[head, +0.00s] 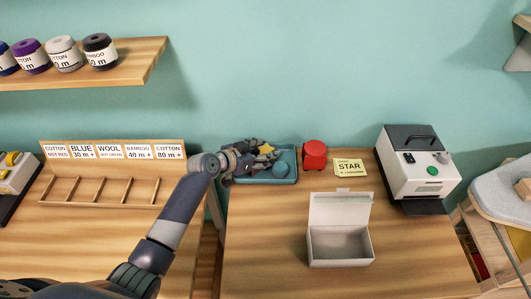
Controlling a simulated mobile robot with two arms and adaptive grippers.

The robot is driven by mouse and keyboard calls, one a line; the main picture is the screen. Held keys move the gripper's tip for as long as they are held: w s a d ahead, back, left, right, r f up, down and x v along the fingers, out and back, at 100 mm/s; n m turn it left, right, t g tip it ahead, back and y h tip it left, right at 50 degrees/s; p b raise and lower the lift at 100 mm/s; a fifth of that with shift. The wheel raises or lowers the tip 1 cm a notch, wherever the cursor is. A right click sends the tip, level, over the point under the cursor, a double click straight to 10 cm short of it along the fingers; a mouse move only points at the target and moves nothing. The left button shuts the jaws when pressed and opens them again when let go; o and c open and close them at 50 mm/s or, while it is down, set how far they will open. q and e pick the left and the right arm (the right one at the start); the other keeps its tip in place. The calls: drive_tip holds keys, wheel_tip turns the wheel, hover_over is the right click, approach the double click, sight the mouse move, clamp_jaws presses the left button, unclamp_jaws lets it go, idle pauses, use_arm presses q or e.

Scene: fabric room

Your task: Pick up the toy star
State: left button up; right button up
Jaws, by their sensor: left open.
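The yellow toy star (267,148) is at the blue tray (291,178) at the back left of the right-hand table. My left arm comes in from the left and its gripper (249,158) is over the tray's left part, just left of the star. The left gripper is open. It hides part of the tray, and I cannot tell whether a finger touches the star. A round blue item (280,169) lies in the tray. My right gripper is not in view.
An open white box (340,246) stands on the table's middle. A red object (314,154), a yellow STAR card (349,168) and a white machine (417,165) stand at the back. A wooden divided rack (100,192) is on the left table. The table's front is clear.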

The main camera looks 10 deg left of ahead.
use_arm(q)
drive_tip(key=shift+f, duration=0.1)
drive_tip(key=c, duration=0.5)
